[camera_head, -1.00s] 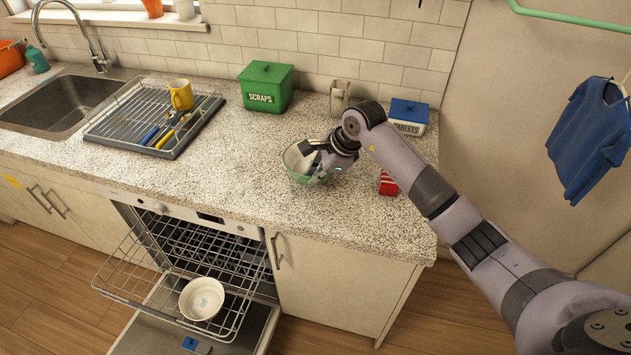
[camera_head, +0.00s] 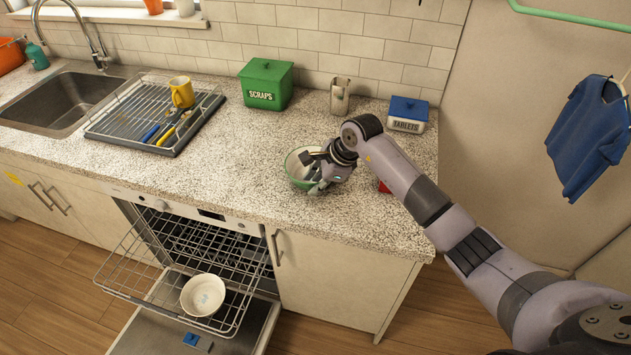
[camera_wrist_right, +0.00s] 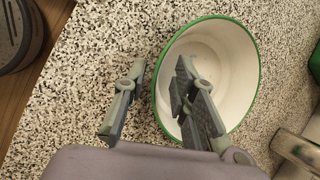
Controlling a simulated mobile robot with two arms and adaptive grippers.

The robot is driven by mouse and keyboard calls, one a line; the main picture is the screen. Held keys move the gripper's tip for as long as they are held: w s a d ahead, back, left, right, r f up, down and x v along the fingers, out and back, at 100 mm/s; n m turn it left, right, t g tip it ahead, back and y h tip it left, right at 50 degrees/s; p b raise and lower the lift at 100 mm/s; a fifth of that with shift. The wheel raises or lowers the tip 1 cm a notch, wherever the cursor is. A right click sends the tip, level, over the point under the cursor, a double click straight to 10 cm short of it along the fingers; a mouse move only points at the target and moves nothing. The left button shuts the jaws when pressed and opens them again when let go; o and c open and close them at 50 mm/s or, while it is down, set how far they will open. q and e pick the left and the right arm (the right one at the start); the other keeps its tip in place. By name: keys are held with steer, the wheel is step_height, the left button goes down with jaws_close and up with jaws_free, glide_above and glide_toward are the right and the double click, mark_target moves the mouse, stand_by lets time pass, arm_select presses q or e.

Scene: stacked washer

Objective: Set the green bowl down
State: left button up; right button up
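The green bowl (camera_head: 293,178), white inside with a green rim, stands on the speckled counter (camera_head: 250,165), right of its middle. It also shows in the right wrist view (camera_wrist_right: 230,65), where it looks upright on the counter. My right gripper (camera_head: 313,174) is at the bowl's near right side. In the right wrist view my right gripper (camera_wrist_right: 159,75) has its fingers apart, one inside the bowl and one outside, with the rim between them. A gap shows between the outer finger and the rim. My left gripper is not in view.
A red item (camera_head: 383,187) is partly hidden behind my right arm. A green scraps tin (camera_head: 266,84), a metal holder (camera_head: 340,96) and a blue-lidded tablets box (camera_head: 407,115) stand along the wall. A dish rack (camera_head: 110,125) is left. The dishwasher (camera_head: 190,262) is open below.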

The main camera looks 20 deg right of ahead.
steer(key=b+v, duration=0.2)
steer(key=v, duration=1)
steer(key=shift+b, duration=0.4)
